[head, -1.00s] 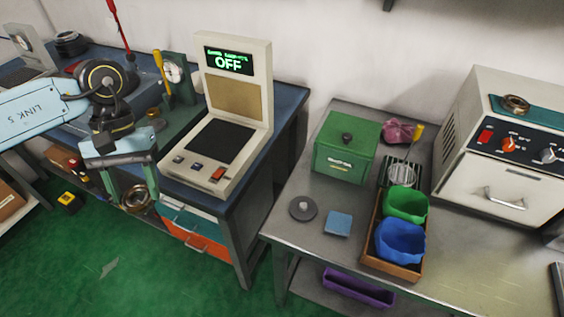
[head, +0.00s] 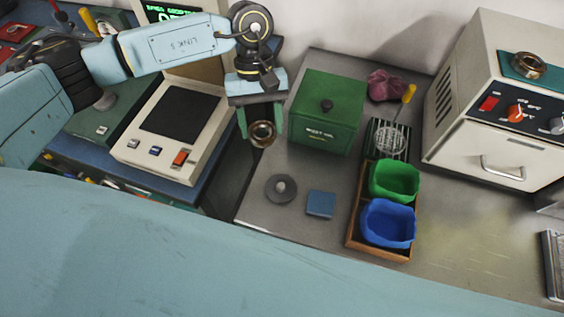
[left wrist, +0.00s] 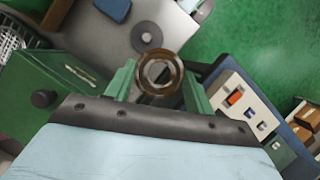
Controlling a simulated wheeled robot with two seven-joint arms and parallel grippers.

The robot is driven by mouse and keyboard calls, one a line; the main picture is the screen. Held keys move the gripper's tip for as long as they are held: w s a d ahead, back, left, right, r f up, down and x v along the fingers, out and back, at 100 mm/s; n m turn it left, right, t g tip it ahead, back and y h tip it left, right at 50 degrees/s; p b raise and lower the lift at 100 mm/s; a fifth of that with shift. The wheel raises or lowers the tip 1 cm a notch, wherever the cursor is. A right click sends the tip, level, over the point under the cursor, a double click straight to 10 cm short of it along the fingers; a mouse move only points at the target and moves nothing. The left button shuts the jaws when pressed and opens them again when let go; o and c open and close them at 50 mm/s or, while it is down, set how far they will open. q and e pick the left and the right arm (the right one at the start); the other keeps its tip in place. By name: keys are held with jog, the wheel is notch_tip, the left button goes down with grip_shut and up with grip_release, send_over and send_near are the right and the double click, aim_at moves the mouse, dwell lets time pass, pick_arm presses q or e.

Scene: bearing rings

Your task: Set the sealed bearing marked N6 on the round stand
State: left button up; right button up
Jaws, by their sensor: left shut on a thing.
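My left gripper (head: 262,128) is shut on a bearing ring (head: 263,144), brown-bronze with a dark rim, held in the air near the front left of the green box. In the left wrist view the ring (left wrist: 177,76) sits between the green fingertips. No marking on it can be read. The round stand, a grey disc with a small light peg (head: 281,188), is on the metal table, below the ring in the head view; it also shows in the left wrist view (left wrist: 147,37), apart from the ring. My right gripper is not in view.
A green box (head: 327,110) stands behind the stand, and a blue square pad (head: 321,204) lies right of it. A wooden tray (head: 352,232) holds green and blue bowls. Another ring (head: 527,66) lies on a teal mat on the oven. A scale (head: 165,150) stands left.

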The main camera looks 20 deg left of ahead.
aim_at(282, 186)
pick_arm(q)
jog(key=s+d+f+n+t+h, duration=0.1)
jog(key=f+n, duration=0.1)
jog(key=n, duration=0.1)
jog(key=s+d+f+n+t, duration=0.1)
jog(key=d+f+n, duration=0.1)
jog(key=n, duration=0.2)
jog(key=s+d+f+n+t+h, duration=0.1)
jog(key=s+d+f+n, duration=0.1)
jog(key=f+n, duration=0.1)
jog(key=shift+s+n+h, duration=0.1)
jog(key=shift+n+h, duration=0.2)
jog(key=shift+n, duration=0.1)
jog(key=n, duration=0.1)
jog(key=f+n+t, duration=0.1)
jog(key=n, duration=0.1)
jog(key=shift+s+a+t+b, duration=0.1)
jog(key=shift+s+t+b, duration=0.1)
jog(key=shift+t+b, duration=0.1)
jog(key=shift+f, duration=0.45)
jog(key=shift+f+b, duration=1.4)
jog(key=shift+f, duration=0.25)
jog(key=shift+f+b, duration=1.3)
jog(key=shift+b, duration=0.1)
jog(key=o, duration=1)
